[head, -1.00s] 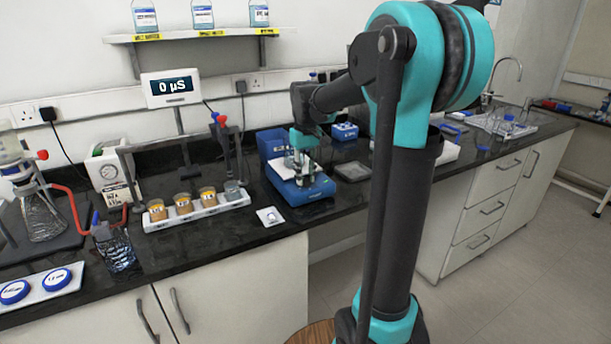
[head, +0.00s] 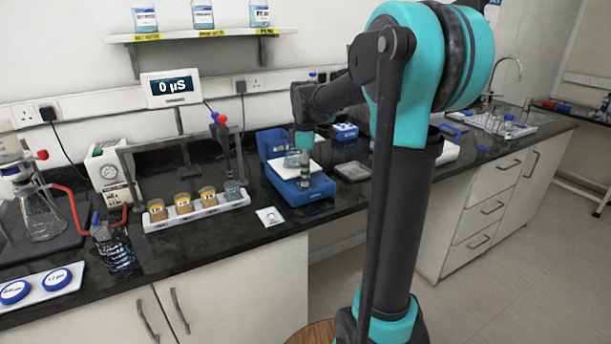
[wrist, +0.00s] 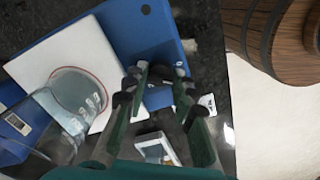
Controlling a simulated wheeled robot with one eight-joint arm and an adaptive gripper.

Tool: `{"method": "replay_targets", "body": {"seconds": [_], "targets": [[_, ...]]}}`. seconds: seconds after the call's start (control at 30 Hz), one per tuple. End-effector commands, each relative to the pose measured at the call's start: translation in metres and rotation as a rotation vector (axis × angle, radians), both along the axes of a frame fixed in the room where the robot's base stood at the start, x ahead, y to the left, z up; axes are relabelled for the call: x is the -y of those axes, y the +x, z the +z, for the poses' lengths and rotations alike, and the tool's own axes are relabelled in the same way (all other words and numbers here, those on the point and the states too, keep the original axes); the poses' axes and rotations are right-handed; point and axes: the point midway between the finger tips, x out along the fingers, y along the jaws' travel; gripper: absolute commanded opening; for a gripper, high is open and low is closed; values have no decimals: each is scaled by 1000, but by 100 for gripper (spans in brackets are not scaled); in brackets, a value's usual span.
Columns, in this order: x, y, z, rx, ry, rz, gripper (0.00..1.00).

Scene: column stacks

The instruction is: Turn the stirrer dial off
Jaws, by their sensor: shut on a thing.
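The blue stirrer (head: 286,188) with its white top plate stands on the dark bench in the head view. Its blue body (wrist: 138,28) also shows in the wrist view. A clear glass beaker (wrist: 78,95) stands on the white plate (wrist: 38,62), left of my fingers. My gripper (head: 304,180) points down at the front of the stirrer. In the wrist view my gripper (wrist: 160,80) is shut on the dark dial (wrist: 160,72) at the stirrer's edge. The fingers hide most of the dial, so I cannot read its setting.
A white rack (head: 200,208) of several small beakers stands left of the stirrer. A small white dish (head: 270,216) lies in front of it, and a dark square pad (head: 352,171) lies to its right. A wooden stool (wrist: 275,38) shows below the bench edge.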

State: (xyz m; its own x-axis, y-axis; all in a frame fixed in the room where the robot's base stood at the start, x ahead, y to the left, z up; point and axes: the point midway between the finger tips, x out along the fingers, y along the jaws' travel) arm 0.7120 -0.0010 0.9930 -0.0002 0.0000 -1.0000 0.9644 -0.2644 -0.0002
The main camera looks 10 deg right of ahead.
Motion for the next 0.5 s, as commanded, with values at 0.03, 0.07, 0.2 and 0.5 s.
{"method": "replay_targets", "body": {"seconds": [0.03,0.07,0.2,0.5], "targets": [[0,1,0,1,0,41,0],[0,1,0,1,0,70,0],[0,1,0,1,0,199,0],[0,1,0,1,0,431,0]]}}
